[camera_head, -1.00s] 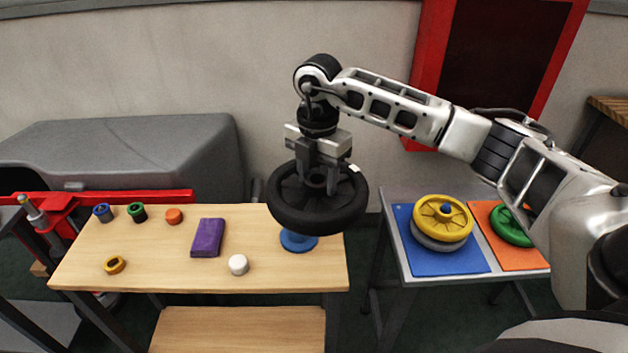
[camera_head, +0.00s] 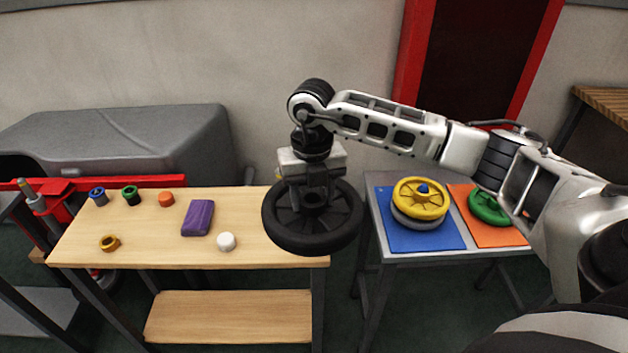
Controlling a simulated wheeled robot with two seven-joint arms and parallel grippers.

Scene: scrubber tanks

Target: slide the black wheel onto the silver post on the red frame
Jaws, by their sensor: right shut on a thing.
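The black wheel (camera_head: 283,232) is held in the air in front of the right end of the wooden table. My right gripper (camera_head: 313,197) points down and is shut on the wheel near its hub. The wheel is close to level, with its upper face in view. The red frame (camera_head: 60,205) stands at the far left, partly beyond the wooden table. The silver post (camera_head: 38,203) sticks up at a tilt from its left end, with a yellowish tip. The wheel is well to the right of the post. My left gripper is out of view.
The wooden table (camera_head: 150,250) carries several small coloured rings and caps, a purple block (camera_head: 197,217) and a white cap (camera_head: 226,242). At right, a side table holds a blue mat (camera_head: 440,240) with a yellow wheel (camera_head: 420,199) and an orange mat with a green wheel (camera_head: 486,205).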

